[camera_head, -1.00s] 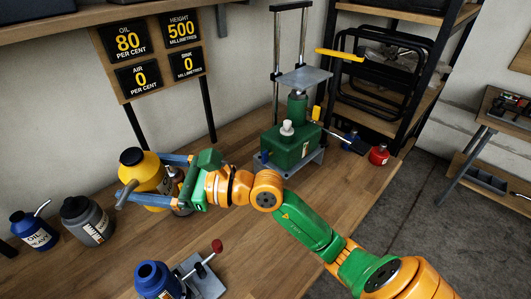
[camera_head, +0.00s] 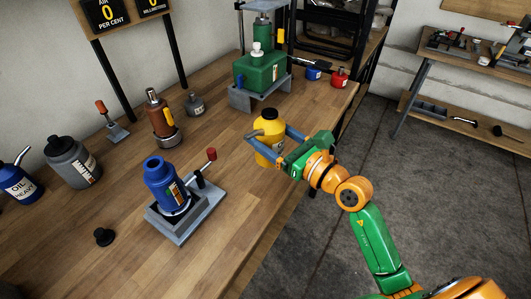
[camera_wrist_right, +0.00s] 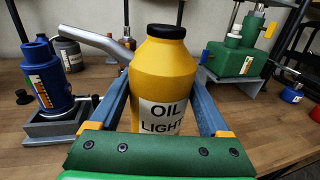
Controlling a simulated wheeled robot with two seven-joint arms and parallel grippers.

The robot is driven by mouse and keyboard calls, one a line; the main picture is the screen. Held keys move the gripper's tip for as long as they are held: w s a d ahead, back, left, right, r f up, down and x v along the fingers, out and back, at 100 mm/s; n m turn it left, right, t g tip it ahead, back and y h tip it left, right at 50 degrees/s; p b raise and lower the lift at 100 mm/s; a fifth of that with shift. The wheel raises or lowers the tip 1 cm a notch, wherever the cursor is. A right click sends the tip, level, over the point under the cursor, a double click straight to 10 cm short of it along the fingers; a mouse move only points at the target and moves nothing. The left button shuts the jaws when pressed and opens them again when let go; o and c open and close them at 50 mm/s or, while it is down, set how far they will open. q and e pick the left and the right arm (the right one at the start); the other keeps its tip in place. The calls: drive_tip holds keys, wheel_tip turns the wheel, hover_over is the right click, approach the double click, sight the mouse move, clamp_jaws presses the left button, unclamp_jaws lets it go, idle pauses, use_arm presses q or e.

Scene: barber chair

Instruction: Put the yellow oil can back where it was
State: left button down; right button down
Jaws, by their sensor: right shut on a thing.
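The yellow oil can (camera_head: 268,125) has a black cap and a grey spout, and is upright near the bench's right-hand edge, in front of the green machine. My right gripper (camera_head: 272,140) is shut on it, with a blue finger on each side of its body. In the right wrist view the can (camera_wrist_right: 165,70) fills the middle, its label reads "OIL LIGHT" and its spout points left. I cannot tell whether its base touches the bench. My left gripper is not in view.
A blue bottle on a grey stand (camera_head: 180,230) is left of the can. A grey can (camera_head: 70,160), a blue oil can (camera_head: 17,183) and a brown bottle (camera_head: 158,115) stand farther left. The green machine (camera_head: 262,72) is behind.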

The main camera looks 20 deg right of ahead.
drive_tip(key=w+f+b, duration=0.2)
drive_tip(key=f, duration=0.1)
drive_tip(key=w+f+b, duration=0.2)
drive_tip(key=w+f, duration=0.1)
drive_tip(key=w+f+b, duration=0.1)
drive_tip(key=w+f, duration=0.2)
drive_tip(key=f, duration=0.1)
drive_tip(key=shift+w+d+b, duration=0.1)
drive_tip(key=shift+b, duration=0.3)
drive_tip(key=shift+f, duration=0.3)
drive_tip(key=shift+r, duration=0.1)
